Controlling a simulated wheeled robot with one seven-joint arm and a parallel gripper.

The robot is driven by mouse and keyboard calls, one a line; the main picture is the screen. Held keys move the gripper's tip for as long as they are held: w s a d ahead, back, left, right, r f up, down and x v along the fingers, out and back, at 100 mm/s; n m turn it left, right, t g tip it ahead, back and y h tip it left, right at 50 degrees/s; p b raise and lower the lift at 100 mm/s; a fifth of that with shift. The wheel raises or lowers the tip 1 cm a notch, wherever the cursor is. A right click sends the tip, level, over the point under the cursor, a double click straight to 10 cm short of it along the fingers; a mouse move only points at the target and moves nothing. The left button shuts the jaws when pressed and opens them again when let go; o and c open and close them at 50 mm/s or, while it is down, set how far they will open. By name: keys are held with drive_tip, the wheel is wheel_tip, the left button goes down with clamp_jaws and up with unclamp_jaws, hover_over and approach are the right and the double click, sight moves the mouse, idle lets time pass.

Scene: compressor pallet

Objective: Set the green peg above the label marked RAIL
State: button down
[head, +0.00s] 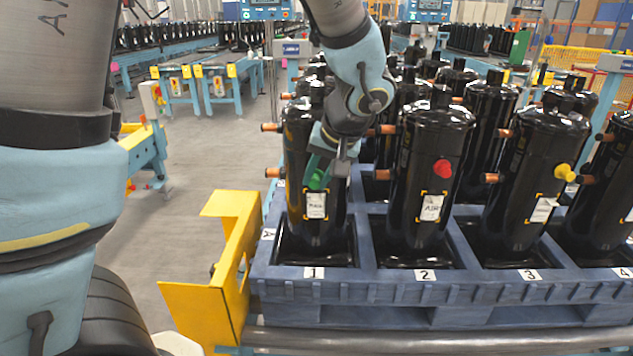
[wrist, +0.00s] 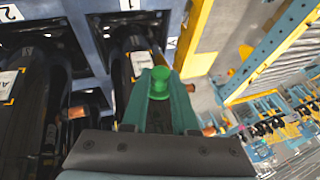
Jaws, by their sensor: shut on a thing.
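The green peg (head: 317,180) is between the fingers of my gripper (head: 320,172), just above the white label marked RAIL (head: 316,205) on the black compressor (head: 302,140) in slot 1. In the wrist view my gripper (wrist: 158,95) is shut on the green peg (wrist: 159,82), whose round head faces the camera. Part of a pale label (wrist: 141,62) shows behind the peg there. I cannot tell whether the peg touches the compressor.
A red peg (head: 443,168) sits on the slot 2 compressor above a label marked AIR (head: 431,208). A yellow peg (head: 565,172) sits on the slot 3 compressor. Copper stubs (head: 385,129) stick out sideways. A yellow bracket (head: 212,285) stands left of the blue pallet (head: 400,288).

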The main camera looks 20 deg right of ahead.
drive_tip(key=shift+w+d, duration=0.3)
drive_tip(key=shift+w, duration=0.35)
drive_tip(key=shift+w+d, duration=0.25)
drive_tip(key=shift+w, duration=0.4)
drive_tip(key=shift+w+d, duration=0.3)
drive_tip(key=shift+w, duration=0.35)
drive_tip(key=shift+b, duration=0.75)
idle(0.5)
drive_tip(key=shift+w+d, duration=0.3)
drive_tip(key=shift+w, duration=0.3)
idle(0.7)
drive_tip(key=c, duration=0.6)
unclamp_jaws()
